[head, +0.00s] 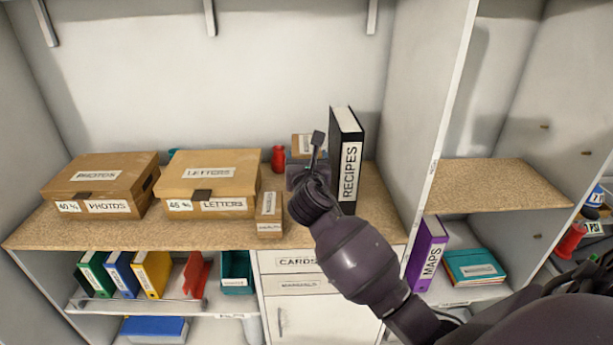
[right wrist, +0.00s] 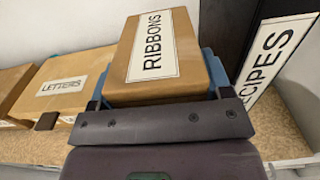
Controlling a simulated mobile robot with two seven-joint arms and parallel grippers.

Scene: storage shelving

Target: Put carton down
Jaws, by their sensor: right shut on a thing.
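A brown carton labelled RIBBONS (right wrist: 165,57) fills the middle of the right wrist view, right in front of my right gripper (right wrist: 160,100). In the head view the carton (head: 302,143) shows at the back of the wooden shelf, partly hidden behind my right gripper (head: 308,165). My right gripper is shut on the carton. My left gripper is not in view.
A black RECIPES binder (head: 347,165) stands close on the right. On the left are a LETTERS box (head: 205,180), a PHOTOS box (head: 100,185), a red item (head: 278,158) and a small carton (head: 269,214). An upright panel (head: 425,110) bounds the shelf (head: 110,233).

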